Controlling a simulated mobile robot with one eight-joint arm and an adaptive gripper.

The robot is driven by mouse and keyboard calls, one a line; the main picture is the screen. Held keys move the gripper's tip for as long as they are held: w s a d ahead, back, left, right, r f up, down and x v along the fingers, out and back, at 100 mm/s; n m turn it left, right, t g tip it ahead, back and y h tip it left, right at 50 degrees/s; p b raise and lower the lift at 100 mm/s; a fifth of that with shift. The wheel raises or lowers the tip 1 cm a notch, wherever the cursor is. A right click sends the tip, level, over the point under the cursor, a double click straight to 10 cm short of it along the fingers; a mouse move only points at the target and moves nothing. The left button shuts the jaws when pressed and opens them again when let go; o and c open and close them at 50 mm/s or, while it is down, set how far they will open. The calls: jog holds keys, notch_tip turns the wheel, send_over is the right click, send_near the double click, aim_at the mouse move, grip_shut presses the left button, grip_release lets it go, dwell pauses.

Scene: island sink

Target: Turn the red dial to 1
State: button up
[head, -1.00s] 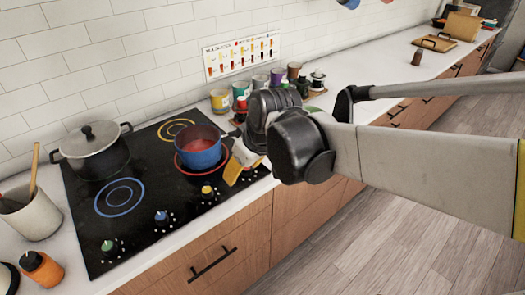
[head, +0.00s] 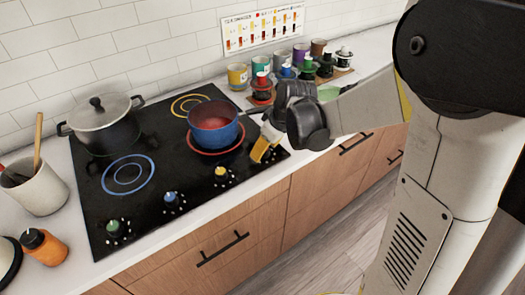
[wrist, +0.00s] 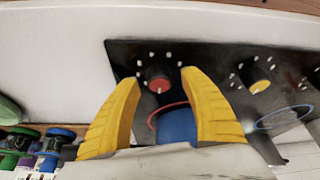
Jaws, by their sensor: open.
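The red dial (wrist: 159,82) shows in the wrist view near the edge of the black cooktop (wrist: 208,55), with white marks around it. Its pointer direction is hard to read. In the head view the dial is hidden behind my gripper (head: 265,150). My gripper (wrist: 160,78) is open and empty. Its yellow fingers are on either side of the dial in the wrist picture. I cannot tell whether they touch it or how high they are above it.
A blue pot with red contents (head: 213,125) stands on the red-ringed burner close to my gripper. The yellow dial (head: 221,174), blue dial (head: 170,198) and green dial (head: 114,227) line the front edge. A lidded pot (head: 103,125) is at the back left. Jars (head: 301,55) stand on the right.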

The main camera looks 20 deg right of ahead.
jog(key=shift+w+a+f, duration=0.1)
jog(key=shift+w+f, duration=0.1)
jog(key=shift+f, duration=0.3)
grip_shut()
jog(key=shift+m, duration=0.3)
jog(key=m+h, duration=0.1)
jog(key=m, duration=0.2)
jog(key=shift+m+h, duration=1.1)
jog(key=shift+m, duration=0.9)
